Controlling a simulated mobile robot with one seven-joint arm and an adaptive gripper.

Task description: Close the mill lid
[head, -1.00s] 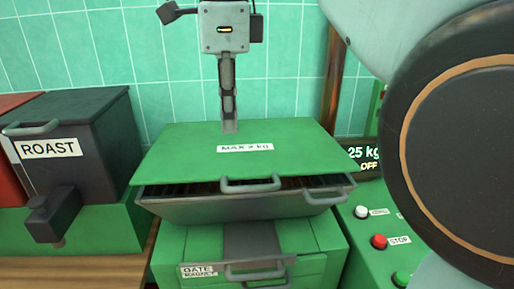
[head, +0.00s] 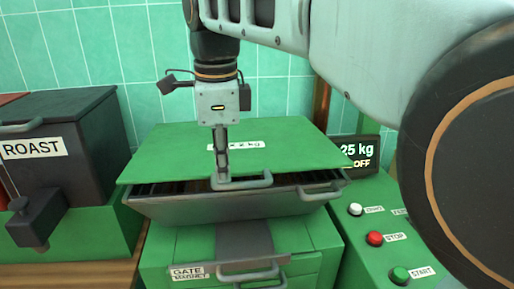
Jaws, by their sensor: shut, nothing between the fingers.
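The mill lid (head: 285,142) is a green flat panel with a "2 kg" label, partly covered by my arm. It sits over the grey hopper (head: 230,208) of the mill. A dark gap with slats shows under the lid's front edge, so the lid is slightly raised there. A grey handle (head: 258,182) is on the lid's front edge. My gripper (head: 223,180) points down, with its fingers shut, at the left part of this handle. I cannot tell whether the fingertips touch the handle or the lid.
A dark "ROAST" bin (head: 60,150) stands at left. At right is a green control panel with a white button (head: 355,209), a red STOP button (head: 375,238), a green START button (head: 400,275) and a display (head: 359,153). The gate drawer (head: 232,268) is below the hopper.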

